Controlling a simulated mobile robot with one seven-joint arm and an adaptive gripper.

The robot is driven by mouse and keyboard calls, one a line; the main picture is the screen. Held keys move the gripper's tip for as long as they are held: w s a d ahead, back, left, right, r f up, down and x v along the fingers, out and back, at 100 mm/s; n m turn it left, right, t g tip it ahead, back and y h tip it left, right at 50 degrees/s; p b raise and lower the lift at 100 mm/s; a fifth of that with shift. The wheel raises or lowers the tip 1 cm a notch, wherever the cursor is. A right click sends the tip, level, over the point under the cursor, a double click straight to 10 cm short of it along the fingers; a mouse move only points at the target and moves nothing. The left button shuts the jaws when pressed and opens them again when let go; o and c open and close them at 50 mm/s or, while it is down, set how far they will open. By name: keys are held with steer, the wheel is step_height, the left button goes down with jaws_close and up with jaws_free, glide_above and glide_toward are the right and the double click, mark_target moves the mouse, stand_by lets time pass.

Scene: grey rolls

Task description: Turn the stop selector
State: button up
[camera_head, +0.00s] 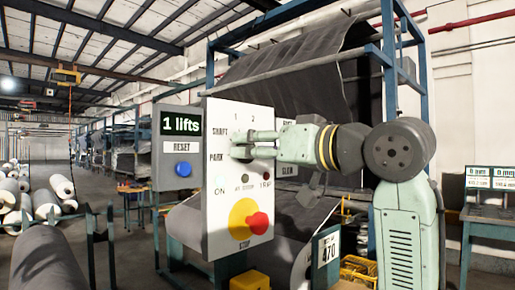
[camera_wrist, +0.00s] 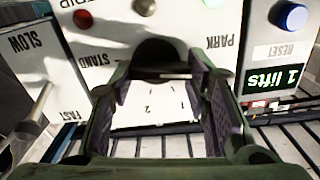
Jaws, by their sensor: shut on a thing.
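The control panel (camera_head: 218,215) is a pale box with a selector on its upper face, marked SHAFT, PARK, 1 and 2. In the wrist view the selector knob (camera_wrist: 158,48) is dark and rounded, between the PARK and STAND labels, upside down there. My gripper (camera_head: 240,145) reaches in from the right and is shut on the knob. In the wrist view my gripper (camera_wrist: 163,74) has a finger on each side of it.
Below are small lamps and a red button (camera_head: 258,223) on a yellow plate marked STOP. A box with a blue RESET button (camera_head: 183,169) and a "1 lifts" display (camera_head: 181,124) adjoins on the left. A grey roll (camera_head: 48,262) lies at lower left.

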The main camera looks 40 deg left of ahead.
steer(key=shift+s+n, duration=0.1)
steer(key=shift+n, duration=1.8)
steer(key=o, duration=1.2)
steer(key=shift+c, duration=0.2)
steer(key=shift+d, duration=0.1)
steer(key=s+d, duration=0.1)
steer(key=d, duration=1.1)
